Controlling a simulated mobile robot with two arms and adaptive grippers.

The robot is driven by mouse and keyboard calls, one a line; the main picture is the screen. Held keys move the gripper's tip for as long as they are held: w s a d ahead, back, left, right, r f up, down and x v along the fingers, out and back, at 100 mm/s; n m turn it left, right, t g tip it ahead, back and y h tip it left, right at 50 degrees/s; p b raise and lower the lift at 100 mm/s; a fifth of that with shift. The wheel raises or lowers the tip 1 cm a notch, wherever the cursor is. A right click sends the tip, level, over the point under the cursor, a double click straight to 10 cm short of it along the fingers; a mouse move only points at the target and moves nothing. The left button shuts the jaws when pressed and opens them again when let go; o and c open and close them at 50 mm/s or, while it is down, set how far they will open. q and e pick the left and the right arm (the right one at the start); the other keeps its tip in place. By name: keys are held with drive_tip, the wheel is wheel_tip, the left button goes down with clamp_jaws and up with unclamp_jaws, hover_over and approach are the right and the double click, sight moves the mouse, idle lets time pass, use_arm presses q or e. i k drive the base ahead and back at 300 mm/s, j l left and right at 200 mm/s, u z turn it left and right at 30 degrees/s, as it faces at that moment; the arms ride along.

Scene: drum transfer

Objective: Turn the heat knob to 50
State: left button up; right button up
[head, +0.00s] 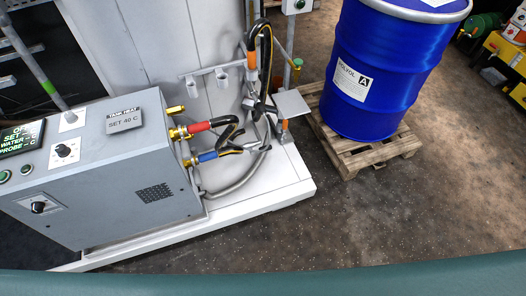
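A grey heater cabinet (110,185) stands at the left in the head view. A black round knob on a white dial plate (65,151) sits on its upper panel. A second black knob (38,207) is lower on the front, with a pale pointer mark. I cannot tell which one is the heat knob, and the dial figures are too small to read. A plate (124,120) on top reads "TANK HEAT SET 40 C". Neither of my grippers is in view.
Red (198,127) and blue (208,156) hose fittings stick out of the cabinet's right side. A white platform (285,190) lies beneath. A blue drum (385,65) stands on a wooden pallet (375,152) at the right. The dark floor (400,215) in front is clear.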

sight(62, 150)
drive_tip(key=u, duration=1.45)
